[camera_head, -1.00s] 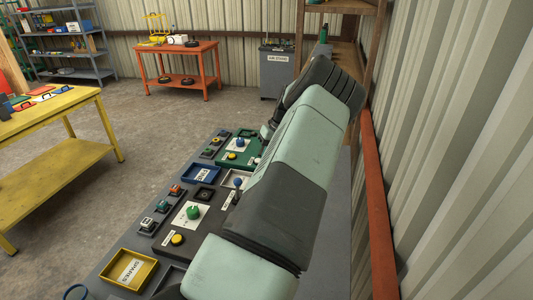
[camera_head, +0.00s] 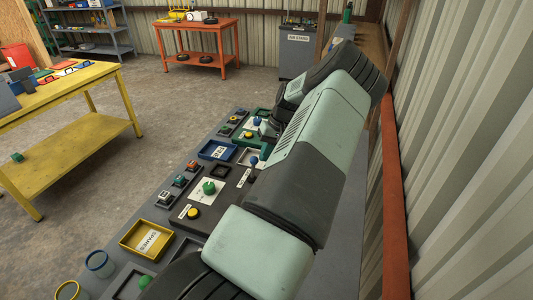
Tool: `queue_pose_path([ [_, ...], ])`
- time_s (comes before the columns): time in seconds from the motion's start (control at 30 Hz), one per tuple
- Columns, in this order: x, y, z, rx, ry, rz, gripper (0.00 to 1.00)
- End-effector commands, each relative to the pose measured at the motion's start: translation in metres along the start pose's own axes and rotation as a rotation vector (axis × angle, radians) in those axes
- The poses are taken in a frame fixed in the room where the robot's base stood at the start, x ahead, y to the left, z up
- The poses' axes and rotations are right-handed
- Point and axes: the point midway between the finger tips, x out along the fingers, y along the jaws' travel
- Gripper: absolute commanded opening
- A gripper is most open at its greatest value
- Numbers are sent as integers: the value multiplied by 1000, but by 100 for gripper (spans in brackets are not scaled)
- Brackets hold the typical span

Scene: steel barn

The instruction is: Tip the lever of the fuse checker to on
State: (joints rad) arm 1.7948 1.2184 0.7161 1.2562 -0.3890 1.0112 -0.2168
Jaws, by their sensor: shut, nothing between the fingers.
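My gripper (camera_head: 267,129) shows only as a small dark shape beyond my forearm, low over the far end of the grey bench. It appears shut and empty; its fingertips are mostly hidden. Beside it is a green panel (camera_head: 239,143) with a blue knob and a yellow button, partly covered by my arm. Nearer is a dark panel (camera_head: 232,203) with a green knob (camera_head: 209,187) on a white plate and a yellow button (camera_head: 193,213). I cannot tell which device is the fuse checker.
A blue tray (camera_head: 204,153), a yellow labelled tray (camera_head: 125,241) and several small switches line the bench. A corrugated wall with a red rail (camera_head: 395,210) runs close on the right. A yellow table (camera_head: 70,83) stands left across open floor.

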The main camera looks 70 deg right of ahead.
Motion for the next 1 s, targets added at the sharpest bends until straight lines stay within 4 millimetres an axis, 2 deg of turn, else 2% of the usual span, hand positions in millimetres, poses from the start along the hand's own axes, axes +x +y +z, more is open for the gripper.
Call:
queue_pose_path([
  [0.73, -3, -8, 10, -39, 95, 72, 0],
  [1.0, -4, -17, 21, -77, 184, 139, 0],
])
